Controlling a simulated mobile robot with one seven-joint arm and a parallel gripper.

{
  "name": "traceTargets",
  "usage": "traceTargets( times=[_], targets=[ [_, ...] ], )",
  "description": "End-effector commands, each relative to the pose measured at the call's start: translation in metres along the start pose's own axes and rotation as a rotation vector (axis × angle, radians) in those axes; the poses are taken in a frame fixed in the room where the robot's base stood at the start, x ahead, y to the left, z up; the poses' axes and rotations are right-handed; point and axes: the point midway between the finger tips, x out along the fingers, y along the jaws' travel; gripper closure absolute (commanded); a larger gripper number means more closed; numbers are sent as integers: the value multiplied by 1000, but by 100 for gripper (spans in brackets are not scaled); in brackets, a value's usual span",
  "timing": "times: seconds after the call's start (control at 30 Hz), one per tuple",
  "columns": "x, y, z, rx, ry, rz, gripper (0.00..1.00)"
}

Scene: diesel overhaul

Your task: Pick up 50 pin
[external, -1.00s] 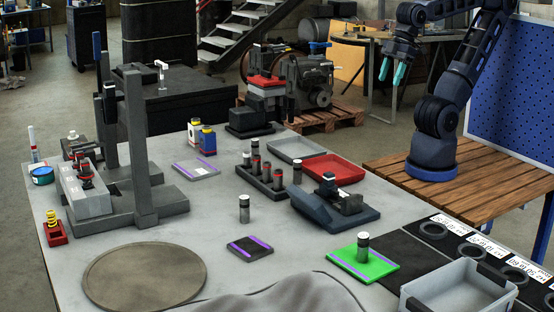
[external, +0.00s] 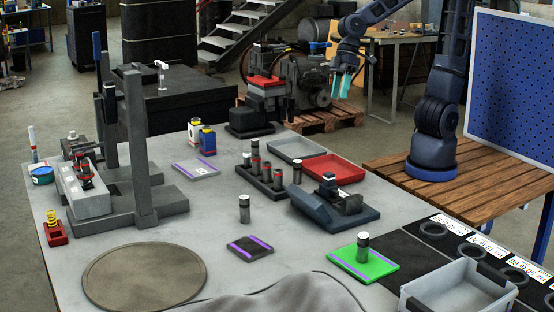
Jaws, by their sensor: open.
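Several dark cylindrical pins with pale tops stand on the grey table; no "50" mark is readable, so I cannot tell which is the 50 pin. One pin (external: 363,248) stands upright on a green plate (external: 385,266). Another pin (external: 244,209) stands alone mid-table. More stand in a dark rack (external: 265,184), some with red bands, and one pin (external: 297,174) stands just right of it. My gripper (external: 342,84), with teal fingers, is open and empty, pointing down. It is high up and apart from all the pins, in front of the engine in the picture.
A dark blue fixture (external: 335,207), a red tray (external: 334,169) and a grey tray (external: 290,149) lie near the rack. A grey press frame (external: 140,140) rises at left. A grey bin (external: 459,291) stands at front right. The table around the lone pin is mostly clear.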

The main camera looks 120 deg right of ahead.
Motion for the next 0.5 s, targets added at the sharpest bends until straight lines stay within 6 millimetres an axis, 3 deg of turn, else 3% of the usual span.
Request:
traceTargets(
  times=[0.2,0.5],
  targets=[
    [39,36,-41,108,2,18,49],
    [89,102,-86,241,31,106,49]
  ],
)
